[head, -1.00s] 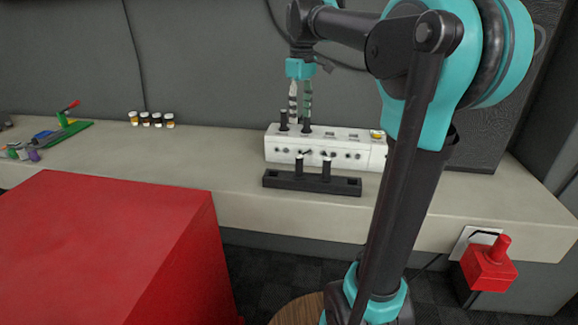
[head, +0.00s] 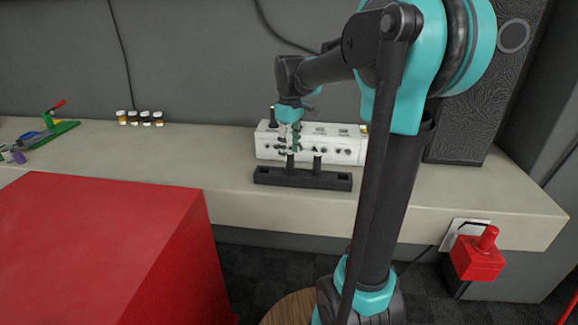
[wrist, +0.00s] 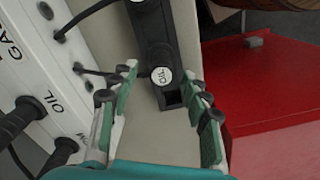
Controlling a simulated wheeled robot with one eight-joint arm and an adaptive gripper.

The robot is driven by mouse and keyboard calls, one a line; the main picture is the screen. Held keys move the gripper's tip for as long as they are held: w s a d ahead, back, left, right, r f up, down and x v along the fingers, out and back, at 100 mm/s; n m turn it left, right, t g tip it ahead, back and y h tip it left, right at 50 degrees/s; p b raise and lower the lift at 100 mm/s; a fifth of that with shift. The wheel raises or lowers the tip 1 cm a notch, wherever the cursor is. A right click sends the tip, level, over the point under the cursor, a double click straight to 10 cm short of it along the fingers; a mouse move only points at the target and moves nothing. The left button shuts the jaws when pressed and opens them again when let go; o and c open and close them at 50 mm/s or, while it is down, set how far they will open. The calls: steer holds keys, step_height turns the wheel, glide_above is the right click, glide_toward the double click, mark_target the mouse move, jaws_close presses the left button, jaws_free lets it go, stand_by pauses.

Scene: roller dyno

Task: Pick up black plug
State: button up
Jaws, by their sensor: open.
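A black plug with a round white top marked OIL (wrist: 161,76) stands in a slot of the black holder (wrist: 172,98). In the head view this plug (head: 290,166) stands in the left part of the holder (head: 335,183), on the bench. My gripper (wrist: 160,82) is open, with its fingers on either side of the plug and apart from it. In the head view my gripper (head: 291,143) points down just above the plug. A second black plug (head: 317,165) stands to its right in the holder.
A white box (head: 350,151) with sockets stands right behind the holder, with a black plug (head: 272,115) upright on top. A cable runs close to the fingers in the wrist view. A red block (head: 100,240) is at the front left. Small jars (head: 140,118) stand at the back.

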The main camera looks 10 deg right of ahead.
mark_target(290, 166)
steer(key=shift+s+d+f, duration=0.1)
steer(key=shift+s+f, duration=0.05)
steer(key=shift+f, duration=1.7)
jaws_close()
